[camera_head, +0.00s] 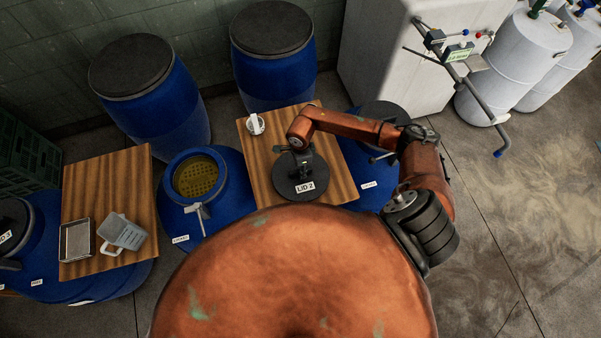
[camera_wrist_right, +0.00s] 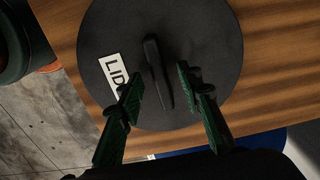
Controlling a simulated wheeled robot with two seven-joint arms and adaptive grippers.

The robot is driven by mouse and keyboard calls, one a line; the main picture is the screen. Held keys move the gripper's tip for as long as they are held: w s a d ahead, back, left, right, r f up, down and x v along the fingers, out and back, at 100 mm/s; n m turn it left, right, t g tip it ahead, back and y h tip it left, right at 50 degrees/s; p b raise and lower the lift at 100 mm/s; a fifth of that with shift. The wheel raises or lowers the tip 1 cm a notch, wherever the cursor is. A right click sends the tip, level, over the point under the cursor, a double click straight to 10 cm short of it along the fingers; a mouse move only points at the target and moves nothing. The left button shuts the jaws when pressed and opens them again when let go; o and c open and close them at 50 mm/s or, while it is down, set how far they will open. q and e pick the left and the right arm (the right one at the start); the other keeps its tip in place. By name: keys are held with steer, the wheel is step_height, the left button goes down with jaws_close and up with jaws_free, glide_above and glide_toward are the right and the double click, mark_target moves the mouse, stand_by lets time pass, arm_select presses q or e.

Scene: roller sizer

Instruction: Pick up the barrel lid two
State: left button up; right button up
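Barrel lid two is a round black disc (camera_head: 297,190) with a white "LID-2" label, lying on a wooden board in the head view. It fills the upper middle of the right wrist view (camera_wrist_right: 205,50), where its raised black bar handle (camera_wrist_right: 157,72) shows. My right gripper (camera_wrist_right: 160,88) is open, with its green-padded fingers on either side of the handle's near end. I cannot tell whether the fingers touch it. In the head view my right gripper (camera_head: 299,160) is over the lid. My left gripper is not in view.
The wooden board (camera_head: 261,150) also carries a white object (camera_head: 255,124). An open blue barrel (camera_head: 232,205) stands to its left. A second board (camera_head: 105,185) holds a metal tray (camera_head: 76,241) and a grey jug (camera_head: 122,232). Closed blue barrels (camera_head: 165,120) stand behind.

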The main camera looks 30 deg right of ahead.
step_height(320, 180, down, 2)
steer(key=shift+f, duration=0.2)
steer(key=c, duration=0.5)
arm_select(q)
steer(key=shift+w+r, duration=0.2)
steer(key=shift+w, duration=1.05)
arm_select(e)
jaws_close()
